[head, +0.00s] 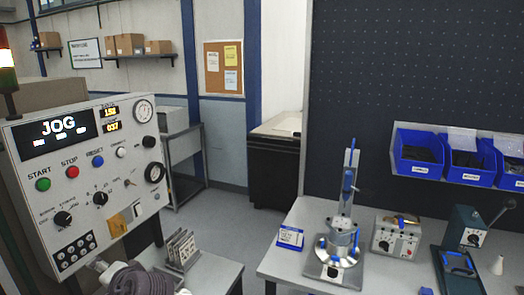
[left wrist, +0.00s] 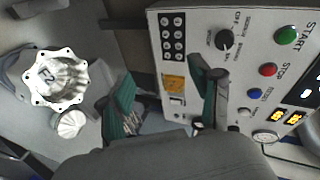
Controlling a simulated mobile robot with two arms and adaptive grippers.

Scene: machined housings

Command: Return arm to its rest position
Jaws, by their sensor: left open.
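The control panel (left wrist: 240,75) fills the right of that view behind the fingers. A shiny metal housing (left wrist: 55,78) with a scalloped flange is at the left, apart from the fingers. A smaller pale ribbed piece (left wrist: 70,123) sits below it. My right gripper is out of view.
A small table with a rack of plates (head: 182,248) stands right of my left gripper. A workbench (head: 285,265) at the right carries a blue-and-metal fixture (head: 338,247) and a switch box (head: 397,235). Blue bins (head: 418,155) hang above. Open floor lies between the tables.

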